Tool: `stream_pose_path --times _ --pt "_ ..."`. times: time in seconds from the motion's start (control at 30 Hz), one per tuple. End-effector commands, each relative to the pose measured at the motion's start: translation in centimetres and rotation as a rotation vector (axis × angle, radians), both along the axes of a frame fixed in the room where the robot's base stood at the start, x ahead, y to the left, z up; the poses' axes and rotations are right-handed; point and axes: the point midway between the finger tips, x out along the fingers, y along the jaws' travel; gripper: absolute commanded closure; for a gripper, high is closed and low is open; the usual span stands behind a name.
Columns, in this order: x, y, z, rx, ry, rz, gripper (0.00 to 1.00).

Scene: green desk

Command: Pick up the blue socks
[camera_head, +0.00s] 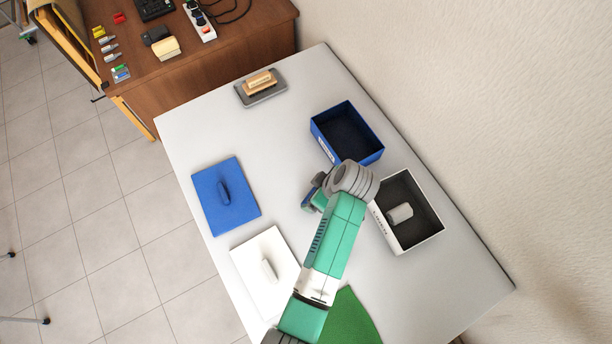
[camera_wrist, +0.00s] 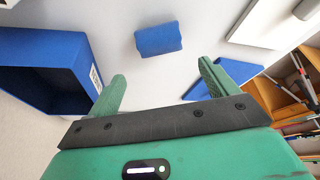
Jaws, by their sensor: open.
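The blue socks (camera_wrist: 158,39) are a rolled blue bundle on the grey-white desk top, ahead of my fingers in the wrist view. In the head view a small blue patch (camera_head: 307,200) shows beside my gripper (camera_head: 317,192) and seems to be the socks, partly hidden by the gripper. In the wrist view my gripper (camera_wrist: 162,72) is open, its two green fingers apart with nothing between them. The socks lie beyond the fingertips, between the two finger directions, with a visible gap.
A blue open box (camera_head: 316,128) and a white open box (camera_head: 440,232) stand to the right; a pale roll (camera_head: 399,213) lies in the white one. A blue lid (camera_head: 238,213) and white lid (camera_head: 252,248) lie left. A brush-like block (camera_head: 260,83) sits at the back.

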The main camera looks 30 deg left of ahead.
Motion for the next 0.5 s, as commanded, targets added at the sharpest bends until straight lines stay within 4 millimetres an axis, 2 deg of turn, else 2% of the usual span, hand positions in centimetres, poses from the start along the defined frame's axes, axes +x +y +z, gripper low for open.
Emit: stream_pose_path --times 0.17,0.33,0.5 --pt "-0.3 0.1 -0.5 0.0 0.01 0.013 0.15" --pt "-0.2 0.9 -2.5 0.0 0.009 0.011 0.15" --pt "-0.1 1.4 -3.6 0.0 0.008 0.01 0.15"
